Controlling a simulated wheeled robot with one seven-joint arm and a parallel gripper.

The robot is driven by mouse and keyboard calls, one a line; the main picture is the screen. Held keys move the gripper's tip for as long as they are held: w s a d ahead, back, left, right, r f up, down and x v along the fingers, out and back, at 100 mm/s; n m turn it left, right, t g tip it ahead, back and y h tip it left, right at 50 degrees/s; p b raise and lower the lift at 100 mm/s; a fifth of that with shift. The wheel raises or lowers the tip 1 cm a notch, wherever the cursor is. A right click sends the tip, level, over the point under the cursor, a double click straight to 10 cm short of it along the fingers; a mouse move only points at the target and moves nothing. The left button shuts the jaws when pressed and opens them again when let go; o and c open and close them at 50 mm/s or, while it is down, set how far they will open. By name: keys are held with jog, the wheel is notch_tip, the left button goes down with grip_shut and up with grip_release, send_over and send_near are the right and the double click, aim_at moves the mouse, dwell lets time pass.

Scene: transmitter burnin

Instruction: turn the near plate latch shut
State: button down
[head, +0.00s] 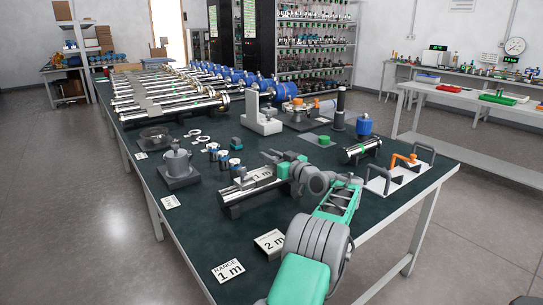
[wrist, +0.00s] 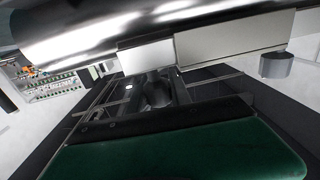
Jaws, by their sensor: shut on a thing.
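A white plate (head: 384,183) near the right end of the table carries an orange lever (head: 403,159) and dark grey handles. The orange lever stands up from the plate, and I cannot tell whether it is latched. My gripper (head: 268,163) is left of this plate, apart from it, at a silver tube (head: 238,189) lying in a black cradle. The tube also fills the top of the wrist view (wrist: 100,30). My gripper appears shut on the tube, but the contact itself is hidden. The latch is not recognisable in the wrist view.
A short silver cylinder (head: 361,150) and a blue-topped part (head: 364,125) stand behind the plate. Several small blue-capped parts and a grey fixture (head: 178,166) are left of the gripper. Cards (head: 228,271) lie along the near edge. Long tubes fill the far left.

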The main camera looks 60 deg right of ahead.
jog(key=shift+a+r+n+t+y+p, duration=0.15)
jog(key=shift+n+t+y+p, duration=0.3)
jog(key=shift+y+p, duration=0.6)
jog(key=shift+w+a+n+y+p, duration=0.15)
jog(key=shift+n+y+p, duration=0.5)
jog(key=shift+p, duration=0.55)
jog(key=c, duration=1.2)
grip_release()
jog(key=shift+o, duration=0.2)
